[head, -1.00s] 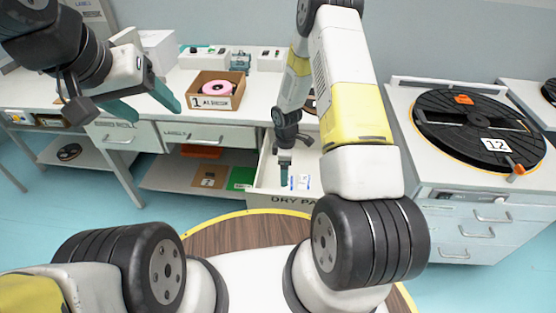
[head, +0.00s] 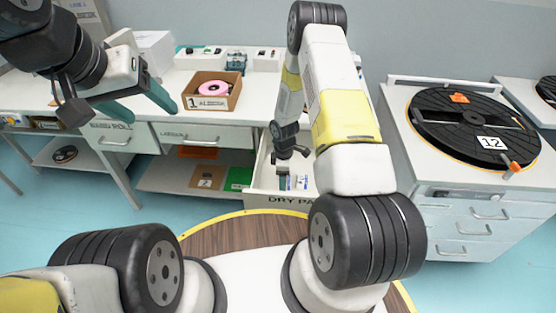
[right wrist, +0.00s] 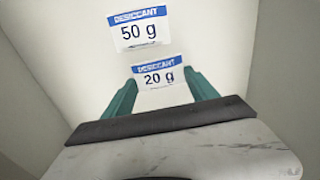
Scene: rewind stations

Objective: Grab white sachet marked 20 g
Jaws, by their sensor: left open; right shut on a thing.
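The white sachet marked 20 g (right wrist: 158,76), with a blue DESICCANT band, is between the two teal fingers of my right gripper (right wrist: 160,90) in the right wrist view. The fingers are shut on its sides. A second white sachet, marked 50 g (right wrist: 140,32), lies just beyond it, apart from the fingers. In the head view my right gripper (head: 284,180) reaches down into the open drawer (head: 258,176), where the sachets are small and partly hidden. My left gripper (head: 145,110) is open and empty, raised over the bench at the left.
The drawer's pale walls stand close around my right gripper. A cardboard box with a pink roll (head: 212,92) sits on the bench behind. A cabinet with a black reel marked 12 (head: 470,125) stands at the right. A shelf below holds a green item (head: 239,179).

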